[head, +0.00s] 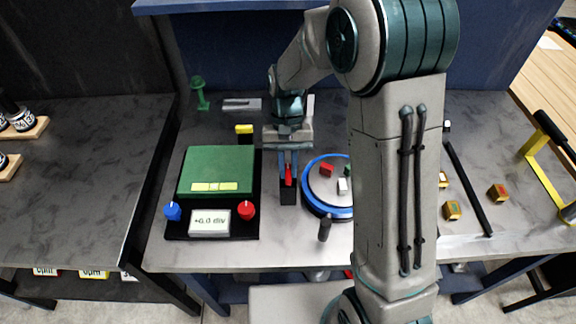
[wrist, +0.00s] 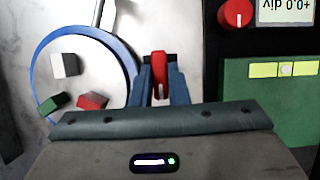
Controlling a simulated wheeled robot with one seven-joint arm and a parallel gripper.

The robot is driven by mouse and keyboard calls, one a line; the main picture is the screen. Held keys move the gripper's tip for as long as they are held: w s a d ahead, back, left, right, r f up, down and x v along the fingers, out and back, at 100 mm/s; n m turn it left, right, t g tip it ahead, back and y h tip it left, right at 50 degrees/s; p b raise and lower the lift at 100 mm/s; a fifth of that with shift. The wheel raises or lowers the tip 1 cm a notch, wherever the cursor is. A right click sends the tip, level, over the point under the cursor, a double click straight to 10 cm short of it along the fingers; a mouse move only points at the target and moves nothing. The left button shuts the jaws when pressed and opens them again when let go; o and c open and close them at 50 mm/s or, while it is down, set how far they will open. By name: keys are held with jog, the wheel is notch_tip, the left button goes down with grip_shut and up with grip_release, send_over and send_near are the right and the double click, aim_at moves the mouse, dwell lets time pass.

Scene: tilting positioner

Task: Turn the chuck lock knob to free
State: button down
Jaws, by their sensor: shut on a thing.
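The chuck lock knob looks to be the red lever (head: 289,175) on a small black block (head: 288,193), just left of the round blue-rimmed plate. It also shows in the wrist view as a red lever (wrist: 159,66) between the fingers. My gripper (head: 288,172) points down over the block, its blue fingers on either side of the lever. In the wrist view my gripper (wrist: 160,85) is shut on the lever, which lies in line with the fingers. The lever's lower part and any lock marking are hidden.
The blue-rimmed plate (head: 318,208) carries red, white and green jaws. To the left is a green-topped unit (head: 218,168) with a blue knob (head: 172,211), a red knob (head: 246,210) and a display (head: 209,222). A dark handle (head: 325,229) stands before the plate.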

jog(key=shift+w, duration=0.1)
jog(key=c, duration=1.4)
grip_release()
jog(key=b+v, duration=0.1)
jog(key=v, duration=1.3)
jog(key=shift+b, duration=0.3)
jog(key=s+d+t, duration=0.4)
jog(key=s+d, duration=0.2)
jog(key=s, duration=0.3)
jog(key=s+d+t, duration=0.4)
jog(key=s+d, duration=0.2)
jog(key=s, duration=0.3)
jog(key=shift+s+f, duration=0.25)
